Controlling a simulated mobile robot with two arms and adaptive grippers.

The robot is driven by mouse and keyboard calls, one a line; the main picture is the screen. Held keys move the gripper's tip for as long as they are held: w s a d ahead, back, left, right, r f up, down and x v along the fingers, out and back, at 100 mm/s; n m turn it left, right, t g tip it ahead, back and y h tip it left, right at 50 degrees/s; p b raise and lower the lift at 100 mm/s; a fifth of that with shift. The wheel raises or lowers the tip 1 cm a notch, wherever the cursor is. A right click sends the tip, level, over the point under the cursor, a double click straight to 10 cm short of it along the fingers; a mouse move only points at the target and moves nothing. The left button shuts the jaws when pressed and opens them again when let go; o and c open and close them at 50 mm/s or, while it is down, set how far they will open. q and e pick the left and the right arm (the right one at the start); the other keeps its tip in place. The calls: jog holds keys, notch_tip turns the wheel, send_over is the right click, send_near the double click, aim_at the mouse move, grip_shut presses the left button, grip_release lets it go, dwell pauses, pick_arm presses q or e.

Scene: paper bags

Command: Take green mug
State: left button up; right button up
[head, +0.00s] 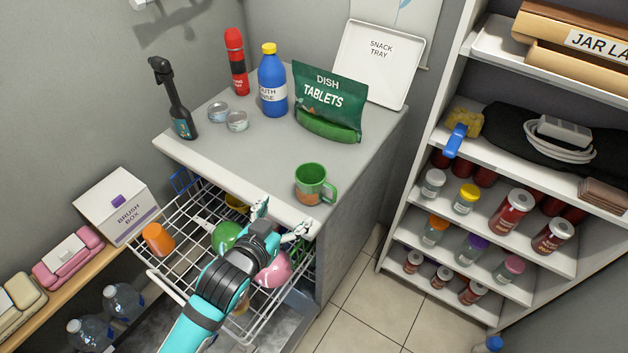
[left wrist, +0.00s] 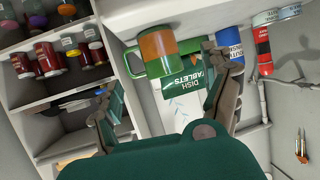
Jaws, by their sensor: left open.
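The green mug (head: 311,172) stands upright on the grey counter (head: 235,150), close to its front edge. It has an orange-brown patch low on its side, and its handle points right in the head view. In the left wrist view the mug (left wrist: 158,48) appears upside down, beyond the fingers. My left gripper (head: 283,216) is at the counter's front edge, just in front of and left of the mug. Its fingers are spread and empty, as the left wrist view also shows (left wrist: 165,85). It is apart from the mug. My right gripper is not in view.
A green dish tablets bag (head: 330,100), blue bottle (head: 272,85) and black spray bottle (head: 175,105) stand farther back on the counter. An open dish rack (head: 165,272) with dishes lies below my left arm. Shelves (head: 400,222) stand right. Counter around the mug is clear.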

aim_at(304, 194)
pick_arm(q)
jog(key=x, duration=0.9)
jog(key=shift+f+p, duration=0.1)
jog(key=shift+p, duration=0.25)
jog(key=shift+w+d, duration=0.3)
jog(key=shift+w, duration=0.15)
jog(key=p+x, duration=0.1)
jog(key=x, duration=0.3)
jog(key=shift+w+d+f, duration=0.15)
jog(key=c, duration=1.1)
